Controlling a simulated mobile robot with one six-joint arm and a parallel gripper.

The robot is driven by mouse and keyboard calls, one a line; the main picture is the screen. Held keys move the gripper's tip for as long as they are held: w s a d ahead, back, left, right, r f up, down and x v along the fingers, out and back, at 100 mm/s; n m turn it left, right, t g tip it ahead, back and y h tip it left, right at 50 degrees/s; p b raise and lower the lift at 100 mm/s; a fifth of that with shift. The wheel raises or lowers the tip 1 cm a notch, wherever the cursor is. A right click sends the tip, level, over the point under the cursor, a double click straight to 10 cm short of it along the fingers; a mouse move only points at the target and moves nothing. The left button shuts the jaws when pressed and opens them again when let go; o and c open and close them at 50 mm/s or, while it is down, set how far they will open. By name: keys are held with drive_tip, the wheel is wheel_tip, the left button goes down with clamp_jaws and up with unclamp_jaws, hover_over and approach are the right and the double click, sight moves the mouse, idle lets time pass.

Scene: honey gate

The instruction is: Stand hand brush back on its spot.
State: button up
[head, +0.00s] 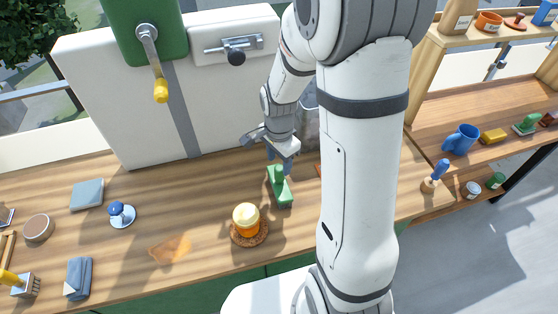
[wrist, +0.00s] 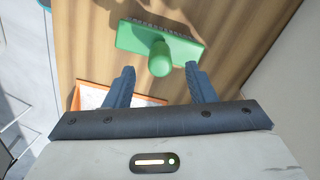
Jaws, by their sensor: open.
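My gripper (head: 279,163) is just above and behind the brush in the head view. In the wrist view my gripper (wrist: 161,84) is open, with its two blue fingers apart and nothing held between them. I cannot tell which place is the brush's spot.
An orange-edged white patch (wrist: 91,96) lies near the left finger. A honey jar stands on a round cork mat (head: 237,239) in front of the brush. A white panel (head: 105,95) rises behind.

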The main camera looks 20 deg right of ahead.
wheel_tip(320, 180, up, 2)
drive_tip(key=shift+r+p, duration=0.1)
drive_tip(key=shift+p, duration=0.4)
idle(1.0)
drive_tip(key=shift+s+r, duration=0.1)
drive_tip(key=s+r+n+t+b, duration=0.2)
drive_tip(key=s+r+n+t, duration=0.1)
drive_tip(key=s+r+n, duration=1)
drive_tip(key=shift+s+r+n+b, duration=0.3)
drive_tip(key=shift+s+r+b, duration=0.05)
drive_tip(key=shift+s+r, duration=0.45)
drive_tip(key=shift+w, duration=0.1)
